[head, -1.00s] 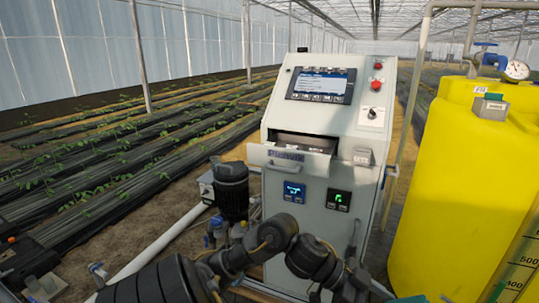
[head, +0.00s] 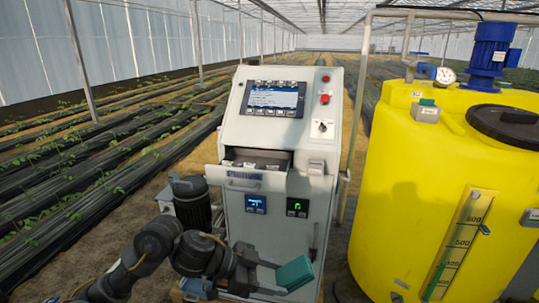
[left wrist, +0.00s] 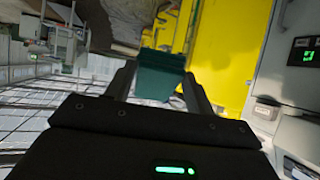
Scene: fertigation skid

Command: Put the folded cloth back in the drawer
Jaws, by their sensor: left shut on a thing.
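The folded cloth is a small teal block (head: 295,273) at the lower middle of the head view. My left gripper (head: 281,277) is shut on it and holds it in the air in front of the cabinet, below drawer level. The cloth also shows between the fingers in the left wrist view (left wrist: 160,76). The drawer (head: 243,183) is pulled out of the white control cabinet, with a handle on its front. My right gripper is not in view.
The control cabinet (head: 288,128) carries a screen (head: 273,98), red buttons and two small displays. A dark pump motor (head: 191,204) stands left of it, below the drawer. A large yellow tank (head: 405,190) stands to the right. The space above the open drawer is clear.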

